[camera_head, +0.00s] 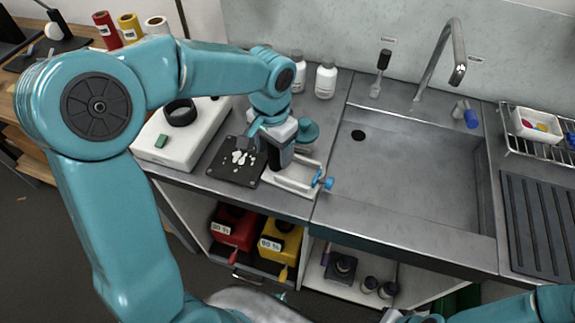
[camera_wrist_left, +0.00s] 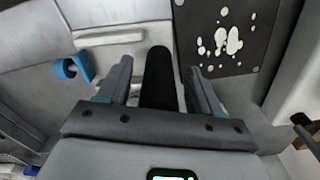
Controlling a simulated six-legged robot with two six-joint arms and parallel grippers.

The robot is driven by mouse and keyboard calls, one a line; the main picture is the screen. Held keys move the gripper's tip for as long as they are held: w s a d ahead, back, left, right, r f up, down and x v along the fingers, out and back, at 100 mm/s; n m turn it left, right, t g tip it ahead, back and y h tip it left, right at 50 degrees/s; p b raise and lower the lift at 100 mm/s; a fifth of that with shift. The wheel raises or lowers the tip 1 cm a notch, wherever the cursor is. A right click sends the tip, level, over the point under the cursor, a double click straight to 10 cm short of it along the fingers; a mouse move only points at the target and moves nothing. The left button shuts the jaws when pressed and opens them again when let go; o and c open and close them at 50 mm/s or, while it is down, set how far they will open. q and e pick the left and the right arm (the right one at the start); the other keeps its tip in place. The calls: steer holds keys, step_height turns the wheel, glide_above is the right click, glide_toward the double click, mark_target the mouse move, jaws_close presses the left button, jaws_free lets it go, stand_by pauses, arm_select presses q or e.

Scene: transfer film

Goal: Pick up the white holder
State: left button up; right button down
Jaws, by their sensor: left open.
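The white holder (camera_head: 292,182), a low, pale, frame-like piece with a blue knob at its right end, lies on the grey counter beside the sink.
A black plate with white flakes (camera_head: 222,166) lies just left of the holder. A white device (camera_head: 165,155) stands farther left. The empty sink (camera_head: 410,170) lies to the right.

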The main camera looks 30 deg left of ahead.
arm_select(q)
steer(key=shift+w+d, duration=0.1)
steer(key=shift+w, duration=0.05)
steer(key=c, duration=0.6)
jaws_close()
